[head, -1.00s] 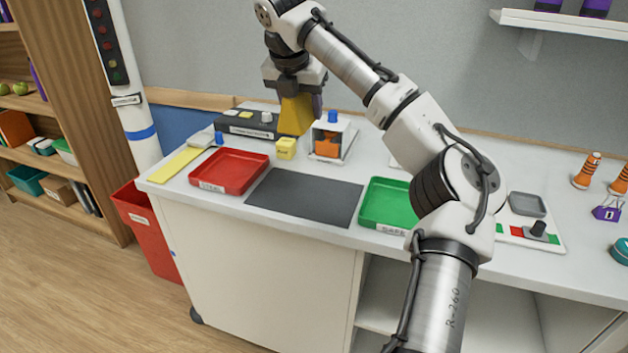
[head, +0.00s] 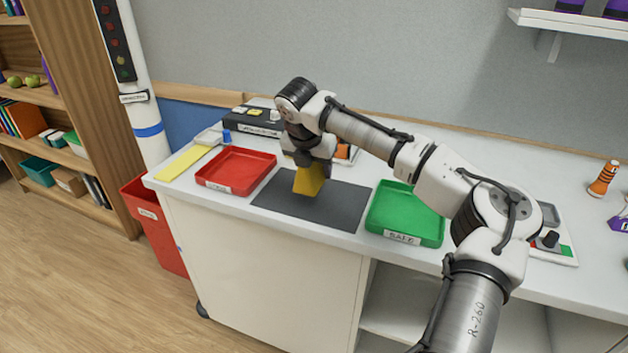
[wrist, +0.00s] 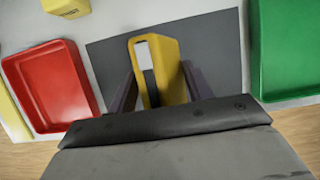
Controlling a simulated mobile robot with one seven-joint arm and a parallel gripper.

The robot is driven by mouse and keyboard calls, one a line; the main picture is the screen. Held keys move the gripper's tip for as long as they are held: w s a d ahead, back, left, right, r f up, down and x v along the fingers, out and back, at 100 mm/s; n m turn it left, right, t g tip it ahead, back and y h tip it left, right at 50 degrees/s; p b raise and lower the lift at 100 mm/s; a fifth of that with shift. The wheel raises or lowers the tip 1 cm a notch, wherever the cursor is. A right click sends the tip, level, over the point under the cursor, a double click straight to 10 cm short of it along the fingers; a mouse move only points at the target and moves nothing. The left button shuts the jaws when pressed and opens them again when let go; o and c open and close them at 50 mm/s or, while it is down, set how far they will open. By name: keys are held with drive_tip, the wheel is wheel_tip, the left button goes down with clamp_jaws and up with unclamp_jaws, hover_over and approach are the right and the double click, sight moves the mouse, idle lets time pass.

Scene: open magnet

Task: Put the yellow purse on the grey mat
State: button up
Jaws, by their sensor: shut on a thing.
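The yellow purse (head: 308,182) is between the fingers of my gripper (head: 310,166), which is shut on it. In the head view it is upright over the upper middle of the grey mat (head: 335,210). In the wrist view the purse (wrist: 172,68) stands between the two dark fingers, with the grey mat (wrist: 216,45) around it. I cannot tell whether its bottom touches the mat or hangs just above it.
A red tray (head: 236,170) lies left of the mat and a green tray (head: 405,212) right of it, both close. A yellow cube shows in the wrist view (wrist: 66,6). A dark box (head: 256,122) stands behind. The mat's front part is bare.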

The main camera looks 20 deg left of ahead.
drive_tip(key=shift+f, duration=2.2)
drive_tip(key=o, duration=1)
drive_tip(key=shift+f, duration=0.1)
drive_tip(key=shift+o, duration=0.2)
